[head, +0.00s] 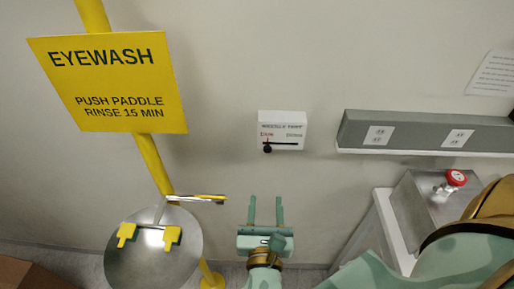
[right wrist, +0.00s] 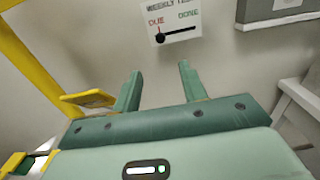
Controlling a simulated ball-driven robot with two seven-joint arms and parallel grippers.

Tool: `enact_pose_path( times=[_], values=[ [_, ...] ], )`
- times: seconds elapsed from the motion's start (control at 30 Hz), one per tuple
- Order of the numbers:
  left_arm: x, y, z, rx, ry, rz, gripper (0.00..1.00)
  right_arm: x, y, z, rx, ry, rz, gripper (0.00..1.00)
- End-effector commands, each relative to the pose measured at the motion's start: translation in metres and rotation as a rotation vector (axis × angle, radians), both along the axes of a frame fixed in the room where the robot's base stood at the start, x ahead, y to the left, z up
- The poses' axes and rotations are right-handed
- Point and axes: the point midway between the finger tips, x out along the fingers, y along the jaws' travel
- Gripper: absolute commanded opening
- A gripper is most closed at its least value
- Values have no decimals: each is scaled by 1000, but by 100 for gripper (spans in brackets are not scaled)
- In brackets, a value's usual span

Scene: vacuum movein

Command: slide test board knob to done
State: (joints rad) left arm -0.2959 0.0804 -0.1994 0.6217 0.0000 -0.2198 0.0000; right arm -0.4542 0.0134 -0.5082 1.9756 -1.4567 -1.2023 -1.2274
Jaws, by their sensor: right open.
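The white test board (head: 283,126) is fixed to the wall in the middle of the head view. It has red DUE lettering on the left and green DONE lettering on the right, above a dark horizontal slot. Its black knob (head: 267,149) sits at the left end of the slot, under DUE. The board (right wrist: 177,14) and knob (right wrist: 160,38) also show at the top of the right wrist view. My right gripper (head: 265,211) is open and empty, below the board and apart from it. The left gripper is not in view.
A yellow eyewash post with a sign (head: 115,120), paddle (head: 200,198) and steel bowl (head: 150,258) stands left of my right gripper. A grey outlet rail (head: 420,132) runs along the wall at right. A metal box with a red-topped part (head: 455,177) stands below it. The wall around the board is clear.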

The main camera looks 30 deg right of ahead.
Motion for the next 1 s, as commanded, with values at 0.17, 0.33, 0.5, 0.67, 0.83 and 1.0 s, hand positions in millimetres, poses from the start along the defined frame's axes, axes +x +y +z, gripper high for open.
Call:
enact_pose_path(
  times=[0.17, 0.33, 0.5, 0.67, 0.83, 1.0],
  values=[
    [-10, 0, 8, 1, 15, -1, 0, 23, -13, 3, -7, 1, 1, 42],
    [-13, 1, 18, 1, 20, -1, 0, 60, -36, 4, -6, 0, 3, 42],
    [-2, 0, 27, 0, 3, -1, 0, 96, -58, 3, -3, 2, 3, 42],
    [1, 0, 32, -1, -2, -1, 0, 121, -74, 1, -2, 3, 4, 42],
    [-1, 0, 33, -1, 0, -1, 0, 135, -82, -1, -1, 4, 4, 42],
    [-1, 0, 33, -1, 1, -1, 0, 137, -84, -1, 0, 4, 4, 42]
  ],
)
